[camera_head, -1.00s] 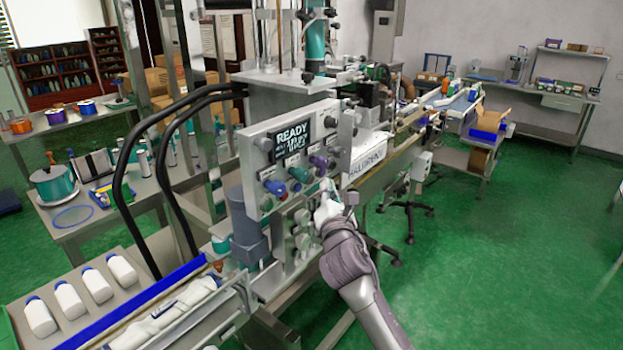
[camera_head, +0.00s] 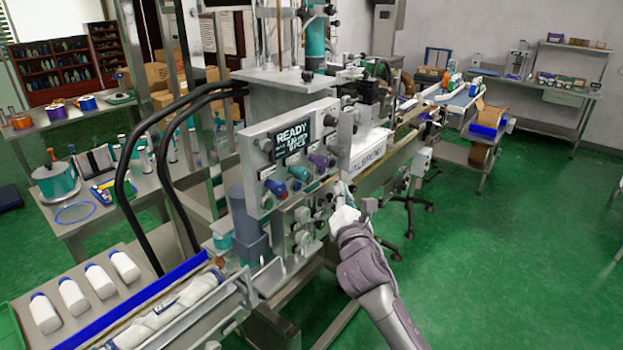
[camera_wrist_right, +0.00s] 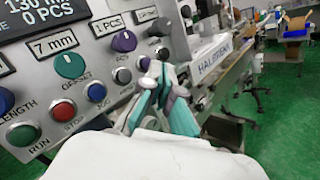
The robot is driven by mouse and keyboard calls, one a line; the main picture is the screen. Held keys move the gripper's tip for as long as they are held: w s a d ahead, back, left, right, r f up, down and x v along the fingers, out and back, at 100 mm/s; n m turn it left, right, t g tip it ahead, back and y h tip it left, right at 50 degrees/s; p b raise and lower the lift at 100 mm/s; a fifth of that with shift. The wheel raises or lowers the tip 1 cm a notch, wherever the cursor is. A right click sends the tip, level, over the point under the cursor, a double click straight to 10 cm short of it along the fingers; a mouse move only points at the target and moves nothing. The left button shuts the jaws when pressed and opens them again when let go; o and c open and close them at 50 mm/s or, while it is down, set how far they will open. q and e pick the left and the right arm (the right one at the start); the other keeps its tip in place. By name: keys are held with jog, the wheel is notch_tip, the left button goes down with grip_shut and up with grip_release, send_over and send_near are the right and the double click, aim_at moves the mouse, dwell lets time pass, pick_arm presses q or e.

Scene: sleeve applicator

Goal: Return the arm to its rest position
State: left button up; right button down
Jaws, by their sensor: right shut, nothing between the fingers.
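My right gripper (camera_head: 342,211) is in front of the sleeve applicator's control panel (camera_head: 262,196), just right of its lower part. In the right wrist view its teal-padded fingers (camera_wrist_right: 157,78) are shut and hold nothing. They appear apart from the panel, near its right side, though the exact gap is hard to tell. My right arm (camera_head: 372,275) comes up from the lower right. The panel's display (camera_head: 293,139) reads READY. My left gripper is not in view.
The wrist view shows a red STOP button (camera_wrist_right: 63,110), a green RUN button (camera_wrist_right: 23,134) and a purple knob (camera_wrist_right: 124,41). A conveyor runs away behind the panel. White bottles (camera_head: 73,297) lie at lower left. Open green floor (camera_head: 500,260) lies right of my arm.

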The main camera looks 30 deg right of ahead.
jog(key=shift+f, duration=0.1)
jog(key=s+a+f+m+g+y+b, duration=0.1)
jog(key=f+m+g, duration=0.1)
jog(key=f, duration=1)
jog(key=s+a+f+m+g+y+b, duration=0.1)
jog(key=a+f+m+g+y, duration=0.1)
jog(key=f, duration=0.9)
jog(key=s+a+f+m+g+y, duration=0.1)
jog(key=f+m+g, duration=0.1)
jog(key=f, duration=1)
jog(key=s+a+f+m+g+y+b, duration=0.1)
jog(key=s+a+f+m+g, duration=0.15)
jog(key=s+f, duration=0.65)
jog(key=s+a+f+m+g+y+b, duration=0.1)
jog(key=s+a+f+m+g, duration=0.3)
jog(key=f, duration=0.8)
jog(key=s+a+f+m+g, duration=0.1)
jog(key=s+f+m, duration=0.2)
jog(key=s+f, duration=0.3)
jog(key=s+a+f+m+g+y+b, duration=0.1)
jog(key=s+f, duration=0.5)
jog(key=s, duration=1.1)
jog(key=s+a+f+m+g, duration=0.1)
jog(key=s+f+m, duration=0.4)
jog(key=s, duration=0.6)
jog(key=shift+s+a+f+g+y+b, duration=0.35)
jog(key=shift+f+g, duration=0.2)
jog(key=shift+g, duration=0.2)
